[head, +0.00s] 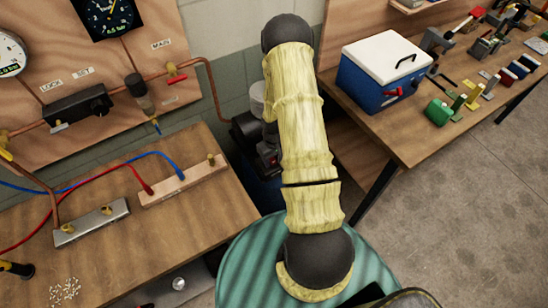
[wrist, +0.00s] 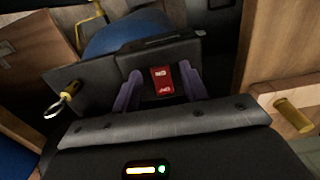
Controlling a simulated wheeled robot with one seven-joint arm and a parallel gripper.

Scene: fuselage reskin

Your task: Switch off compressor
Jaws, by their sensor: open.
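The compressor's red switch (wrist: 162,80), with white markings, sits on a dark panel (wrist: 180,55) in the wrist view. A blue rounded tank (wrist: 125,35) shows behind the panel. My gripper (wrist: 160,73) is open, with one purple finger on each side of the switch. I cannot tell whether the fingers touch the panel or how the switch is set. In the head view the dark compressor (head: 246,135) stands low between the benches, partly covered by my arm. My gripper is hidden there.
A yellow-handled ring (wrist: 66,97) is left of the switch. In the head view, a wooden bench (head: 205,215) with hoses and fittings is at left. A right bench (head: 400,145) holds a blue-and-white cooler (head: 385,70) and tools. Floor at lower right is clear.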

